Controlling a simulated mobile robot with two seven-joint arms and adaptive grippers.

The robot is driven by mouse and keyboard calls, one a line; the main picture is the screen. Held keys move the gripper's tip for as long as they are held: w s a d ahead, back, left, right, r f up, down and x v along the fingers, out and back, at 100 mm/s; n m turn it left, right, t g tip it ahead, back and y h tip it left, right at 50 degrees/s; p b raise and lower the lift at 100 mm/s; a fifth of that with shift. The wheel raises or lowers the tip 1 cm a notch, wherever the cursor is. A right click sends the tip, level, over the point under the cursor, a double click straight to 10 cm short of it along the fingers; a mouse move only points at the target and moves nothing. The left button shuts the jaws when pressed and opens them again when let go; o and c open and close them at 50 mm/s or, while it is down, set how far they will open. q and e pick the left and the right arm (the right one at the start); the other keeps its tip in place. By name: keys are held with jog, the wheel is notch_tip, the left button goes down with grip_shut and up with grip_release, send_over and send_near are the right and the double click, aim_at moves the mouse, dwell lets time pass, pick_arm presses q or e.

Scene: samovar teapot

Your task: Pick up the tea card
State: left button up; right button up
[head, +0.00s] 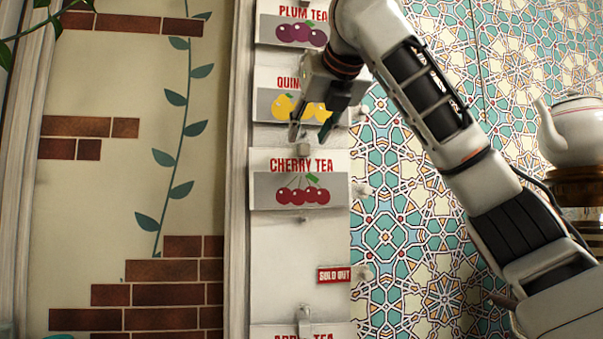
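Several tea cards hang in a column on a pale wall board. From the top they are the plum tea card (292,22), the quince tea card (266,84), the cherry tea card (300,180) and, cut off at the bottom, one that seems to read apple tea (300,331). My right gripper (311,132) points down in front of the quince card and covers part of it. Its fingers are apart with nothing visible between them. The fingertips are just above the top edge of the cherry card, near its small clip (304,149). My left gripper is not in view.
A small red sold out sign (334,274) hangs in the empty slot below the cherry card. Pegs (364,190) stick out along the board's right side. A white teapot (577,130) stands at the right on a dark brown stand.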

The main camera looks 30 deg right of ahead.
aim_at(305, 144)
jog(key=p+x, duration=0.1)
jog(key=x, duration=0.2)
jog(key=shift+w+d, duration=0.15)
jog(key=shift+d, duration=0.05)
jog(key=shift+w+f, duration=0.25)
jog(key=shift+w, duration=0.2)
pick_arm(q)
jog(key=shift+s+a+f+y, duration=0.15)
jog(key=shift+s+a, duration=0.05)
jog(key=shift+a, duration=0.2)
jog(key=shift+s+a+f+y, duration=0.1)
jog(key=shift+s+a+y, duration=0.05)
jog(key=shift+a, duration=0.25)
pick_arm(e)
jog(key=shift+s, duration=0.15)
grip_shut()
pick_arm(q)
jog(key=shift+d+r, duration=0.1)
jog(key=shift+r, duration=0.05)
pick_arm(e)
jog(key=shift+r, duration=0.1)
